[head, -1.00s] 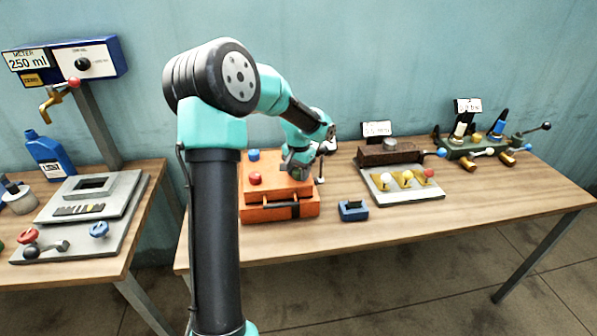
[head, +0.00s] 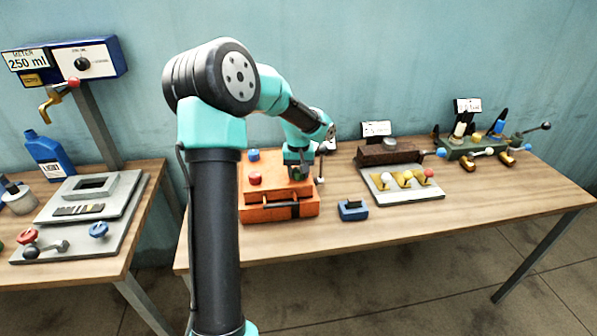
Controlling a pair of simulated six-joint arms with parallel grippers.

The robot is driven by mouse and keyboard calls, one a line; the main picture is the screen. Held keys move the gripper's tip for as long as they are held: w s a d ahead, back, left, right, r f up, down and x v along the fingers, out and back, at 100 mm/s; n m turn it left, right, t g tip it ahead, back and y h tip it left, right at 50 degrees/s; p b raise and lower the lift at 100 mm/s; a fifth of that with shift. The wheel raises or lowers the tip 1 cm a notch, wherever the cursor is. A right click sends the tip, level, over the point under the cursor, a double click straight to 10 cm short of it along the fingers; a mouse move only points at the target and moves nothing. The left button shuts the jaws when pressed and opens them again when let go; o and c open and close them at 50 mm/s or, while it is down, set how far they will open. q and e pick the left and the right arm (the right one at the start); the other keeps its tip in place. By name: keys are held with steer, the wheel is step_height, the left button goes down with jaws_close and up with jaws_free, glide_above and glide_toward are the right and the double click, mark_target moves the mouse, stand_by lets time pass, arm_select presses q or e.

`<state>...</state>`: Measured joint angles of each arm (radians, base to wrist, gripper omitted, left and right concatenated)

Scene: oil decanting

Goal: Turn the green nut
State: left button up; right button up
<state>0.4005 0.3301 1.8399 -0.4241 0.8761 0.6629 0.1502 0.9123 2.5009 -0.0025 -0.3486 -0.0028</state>
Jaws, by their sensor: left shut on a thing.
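My left gripper (head: 297,174) points down at the right part of the top of the orange box (head: 257,213), at its fingertips small and dark in the head view. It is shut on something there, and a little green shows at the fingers. The green nut itself is mostly hidden by my gripper, so its shape and angle cannot be made out. A red knob (head: 255,178) and a blue knob (head: 253,155) stand on the box's left part. My right gripper is not in view.
A small blue block (head: 353,210) lies right of the box. A grey plate with several knobs (head: 413,197) and a green fixture (head: 470,148) stand farther right. A blue oil jug (head: 47,156) stands on the left table. The table's front right is clear.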

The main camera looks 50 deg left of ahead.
mark_target(298, 170)
arm_select(q)
steer(key=o, duration=0.9)
step_height(298, 170, up, 18)
steer(key=shift+f, duration=0.25)
stand_by(0.6)
